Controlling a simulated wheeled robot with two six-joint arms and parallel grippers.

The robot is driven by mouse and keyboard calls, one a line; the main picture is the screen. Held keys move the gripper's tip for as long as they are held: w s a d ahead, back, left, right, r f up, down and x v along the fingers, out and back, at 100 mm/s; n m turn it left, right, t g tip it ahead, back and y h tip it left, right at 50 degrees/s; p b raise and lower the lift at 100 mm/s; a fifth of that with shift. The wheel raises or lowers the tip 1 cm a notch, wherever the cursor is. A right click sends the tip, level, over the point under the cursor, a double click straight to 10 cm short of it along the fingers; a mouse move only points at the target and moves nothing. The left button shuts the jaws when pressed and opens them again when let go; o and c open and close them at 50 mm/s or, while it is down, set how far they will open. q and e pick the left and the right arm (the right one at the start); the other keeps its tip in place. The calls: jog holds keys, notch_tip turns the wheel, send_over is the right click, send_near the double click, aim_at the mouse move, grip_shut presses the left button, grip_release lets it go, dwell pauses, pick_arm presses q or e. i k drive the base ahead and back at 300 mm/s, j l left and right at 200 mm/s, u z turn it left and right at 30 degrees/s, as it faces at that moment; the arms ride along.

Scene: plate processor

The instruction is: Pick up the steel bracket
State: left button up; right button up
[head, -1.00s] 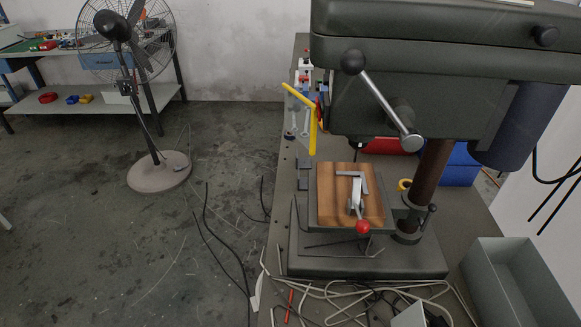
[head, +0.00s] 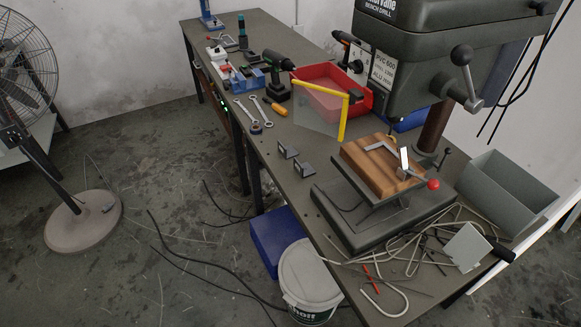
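A pale L-shaped metal bracket (head: 378,147) lies on the wooden block (head: 363,164) on the drill press table. A toggle clamp with a red knob (head: 433,184) sits over the same block, and its metal arm (head: 404,160) stands close to the bracket. Two small dark grey angle brackets (head: 289,151) (head: 304,168) stand apart on the bench left of the drill base. The frames do not settle which of these is the steel bracket. Neither of my grippers is in view.
The bench drill (head: 412,65) rises at the right. A red bin (head: 318,92), cordless drill (head: 283,72) and spanners (head: 255,113) are farther back. A white bucket (head: 308,282) and fan (head: 82,220) stand on the floor.

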aim_at(305, 165)
jog(key=i+j+z, duration=0.25)
jog(key=j, duration=0.15)
jog(key=j+z, duration=0.25)
jog(key=i+j+z, duration=0.1)
jog(key=j+z, duration=0.2)
jog(key=j, duration=0.25)
